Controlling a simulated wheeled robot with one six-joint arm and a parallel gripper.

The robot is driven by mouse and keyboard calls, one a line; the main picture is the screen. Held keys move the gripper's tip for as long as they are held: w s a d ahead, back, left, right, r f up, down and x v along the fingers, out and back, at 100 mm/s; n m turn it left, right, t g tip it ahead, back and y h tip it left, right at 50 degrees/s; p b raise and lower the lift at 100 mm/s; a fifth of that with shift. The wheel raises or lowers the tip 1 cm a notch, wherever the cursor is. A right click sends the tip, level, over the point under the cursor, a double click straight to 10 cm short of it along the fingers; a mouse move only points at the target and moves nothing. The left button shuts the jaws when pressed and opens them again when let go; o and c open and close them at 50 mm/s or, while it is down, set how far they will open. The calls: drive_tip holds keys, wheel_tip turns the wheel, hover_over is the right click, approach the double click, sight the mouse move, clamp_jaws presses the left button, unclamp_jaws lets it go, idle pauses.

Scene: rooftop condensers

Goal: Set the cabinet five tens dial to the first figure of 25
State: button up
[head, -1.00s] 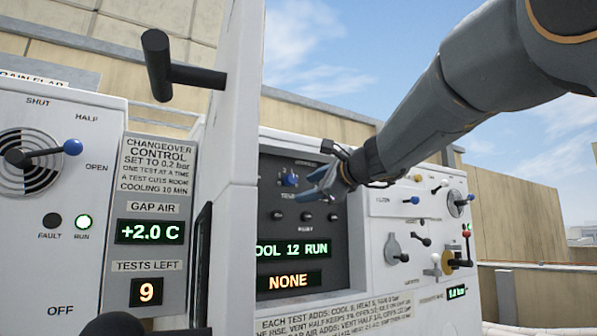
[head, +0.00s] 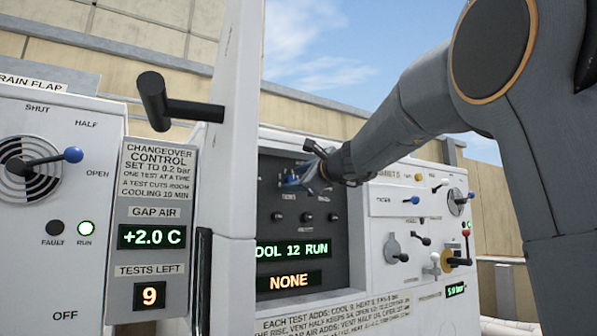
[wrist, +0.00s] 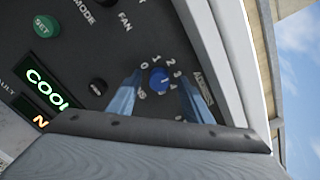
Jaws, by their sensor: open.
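A small round blue dial (wrist: 159,78) with white figures from 0 to 4 and more around it sits on the dark control panel in the wrist view. Its pointer setting is too small to read surely. The dial also shows in the head view (head: 291,181), partly behind my gripper. My gripper (wrist: 161,84) is open, with one blue-grey finger on each side of the dial. Whether the fingers touch it, I cannot tell. In the head view my gripper (head: 308,173) is at the upper part of the dark panel (head: 268,228).
Black knobs (head: 307,217) sit below the dial. Green COOL 12 RUN (head: 292,249) and orange NONE (head: 289,281) displays are lower. A white panel edge (head: 238,130) with a black handle (head: 165,103) stands left. Several levers (head: 411,200) are on the right panel.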

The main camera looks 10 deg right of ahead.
drive_tip(key=c, duration=1.1)
drive_tip(key=shift+o, duration=0.2)
drive_tip(key=shift+n+b, duration=0.3)
drive_tip(key=shift+b, duration=0.3)
drive_tip(key=n+b, duration=0.1)
drive_tip(key=b, duration=0.2)
drive_tip(key=shift+f+n, duration=0.15)
drive_tip(key=shift+n, duration=0.25)
drive_tip(key=n+b, duration=0.1)
drive_tip(key=b, duration=0.1)
drive_tip(key=shift+n+b, duration=0.3)
drive_tip(key=shift+n, duration=0.1)
drive_tip(key=shift+n+b, duration=0.5)
drive_tip(key=shift+r, duration=0.2)
